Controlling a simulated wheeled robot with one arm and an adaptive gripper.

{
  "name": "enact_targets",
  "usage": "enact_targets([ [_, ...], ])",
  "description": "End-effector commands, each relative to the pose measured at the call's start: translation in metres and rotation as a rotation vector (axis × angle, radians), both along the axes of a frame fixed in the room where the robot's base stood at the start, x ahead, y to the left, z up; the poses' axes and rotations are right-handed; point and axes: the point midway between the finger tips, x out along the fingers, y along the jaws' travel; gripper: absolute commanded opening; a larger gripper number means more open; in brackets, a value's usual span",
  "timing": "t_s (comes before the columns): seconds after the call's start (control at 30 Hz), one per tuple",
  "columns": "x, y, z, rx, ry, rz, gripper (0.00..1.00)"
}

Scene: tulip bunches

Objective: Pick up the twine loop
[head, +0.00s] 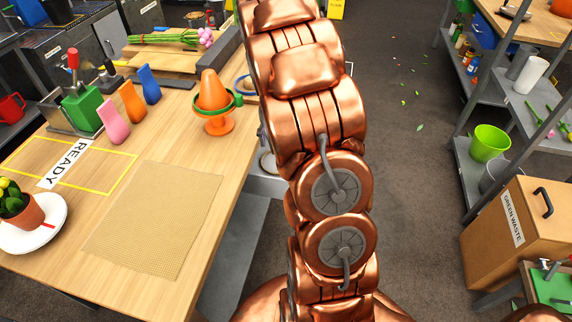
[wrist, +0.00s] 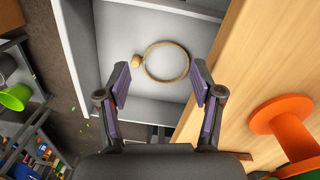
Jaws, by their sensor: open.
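The twine loop, a thin tan ring (wrist: 187,68) with a small round knob on its left side, lies flat on a pale grey surface in the wrist view. My gripper (wrist: 161,80) is open and empty, its two purple-padded fingers apart. In the picture the ring shows between and just beyond the fingertips, with neither finger visibly touching it. The height gap between them is hard to tell. In the head view my arm covers the gripper, and I cannot make out the loop clearly there.
The grey tray (wrist: 105,45) has raised walls and sits beside the wooden table (wrist: 233,95). An orange stand (wrist: 280,115) is close on the right; in the head view it holds an orange cone (head: 212,92). The woven mat (head: 155,222) is bare.

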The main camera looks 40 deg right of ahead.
Motion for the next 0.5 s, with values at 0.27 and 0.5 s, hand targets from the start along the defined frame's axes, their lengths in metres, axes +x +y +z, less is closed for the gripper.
enact_targets([
  [0.27,0.021,-0.073,-0.075,0.001,-0.024,-0.13,0.66],
  [0.5,0.028,-0.109,-0.117,0.004,-0.045,-0.197,0.66],
])
